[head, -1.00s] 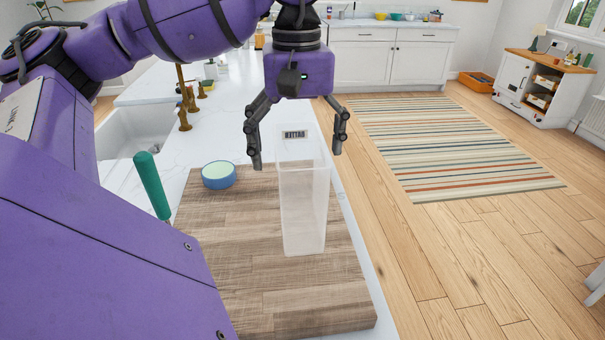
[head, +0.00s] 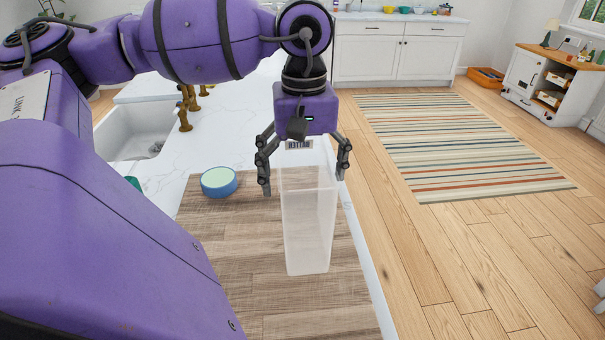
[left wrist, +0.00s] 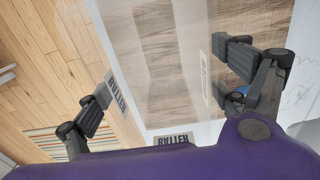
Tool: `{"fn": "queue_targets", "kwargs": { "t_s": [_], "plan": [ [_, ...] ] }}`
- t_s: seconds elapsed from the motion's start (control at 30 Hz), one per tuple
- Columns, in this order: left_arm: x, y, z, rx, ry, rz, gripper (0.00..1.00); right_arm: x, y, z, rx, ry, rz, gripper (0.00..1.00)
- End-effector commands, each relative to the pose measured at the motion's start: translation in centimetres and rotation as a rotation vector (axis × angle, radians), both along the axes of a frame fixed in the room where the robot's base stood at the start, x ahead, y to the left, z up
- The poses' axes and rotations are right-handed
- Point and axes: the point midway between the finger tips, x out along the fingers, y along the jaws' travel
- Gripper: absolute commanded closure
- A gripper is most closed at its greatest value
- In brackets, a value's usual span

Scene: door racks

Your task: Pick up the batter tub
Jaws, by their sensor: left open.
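The batter tub (head: 309,235) is a tall, clear, square container with a small dark-lettered label near its top. It stands upright on the wooden board (head: 240,250) in the head view. My left gripper (head: 305,187) is open, pointing down over the tub's top, with one finger on each side of it. In the left wrist view the tub (left wrist: 165,118) lies between the open fingers, and its labels show on several faces. Whether the fingers touch the walls I cannot tell. My right gripper is not in view.
A blue bowl with a pale green inside (head: 219,182) sits on the board left of the tub. A sink (head: 140,130) and brass taps (head: 186,112) lie farther left. The counter's right edge is close to the tub, with open floor and a striped rug (head: 450,145) beyond.

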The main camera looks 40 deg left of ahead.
Motion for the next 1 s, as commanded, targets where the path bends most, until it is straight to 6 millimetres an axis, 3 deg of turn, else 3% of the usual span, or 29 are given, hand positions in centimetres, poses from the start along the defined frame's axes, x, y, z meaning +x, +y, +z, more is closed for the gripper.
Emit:
{"fn": "queue_targets", "kwargs": {
  "t_s": [0.1, 0.37, 0.9, 1.0],
  "plan": [
    [-0.01, -0.03, -1.41, -0.001, 0.003, 0.000, 0.09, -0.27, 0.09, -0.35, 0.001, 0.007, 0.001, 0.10],
    [0.06, -0.03, -1.60, -0.001, 0.000, 0.000, 0.09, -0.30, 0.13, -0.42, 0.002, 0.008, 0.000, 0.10],
    [0.05, -0.03, -1.56, -0.001, 0.001, 0.000, 0.79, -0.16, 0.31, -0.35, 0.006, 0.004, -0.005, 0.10],
    [0.08, -0.03, -1.53, -0.001, 0.000, 0.000, 0.80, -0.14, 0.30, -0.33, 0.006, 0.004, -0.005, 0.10]
  ]
}}
